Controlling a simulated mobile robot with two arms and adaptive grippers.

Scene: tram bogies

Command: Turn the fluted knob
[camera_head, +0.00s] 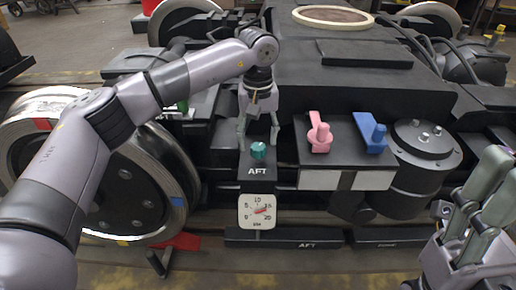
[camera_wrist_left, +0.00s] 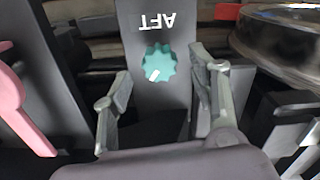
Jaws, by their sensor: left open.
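The teal fluted knob (camera_head: 258,150) sits on a dark panel marked AFT (camera_head: 257,171), above a white dial gauge (camera_head: 257,211) with a red pointer. In the left wrist view the knob (camera_wrist_left: 158,63) shows a scalloped rim and a white mark toward its lower left. My left gripper (camera_head: 258,143) is open over the panel. In the left wrist view its fingers (camera_wrist_left: 160,95) stand apart on either side of the knob's line, with visible gaps to it. My right gripper (camera_head: 474,215) is at the right edge; its fingers look separated, but part is cut off.
A pink handle (camera_head: 319,133) and a blue handle (camera_head: 371,133) stand right of the knob; the pink one (camera_wrist_left: 12,105) also shows in the wrist view. A dark cylinder (camera_head: 424,165) stands further right. A large wheel (camera_head: 130,195) is at left, with a red chock (camera_head: 178,243) nearby.

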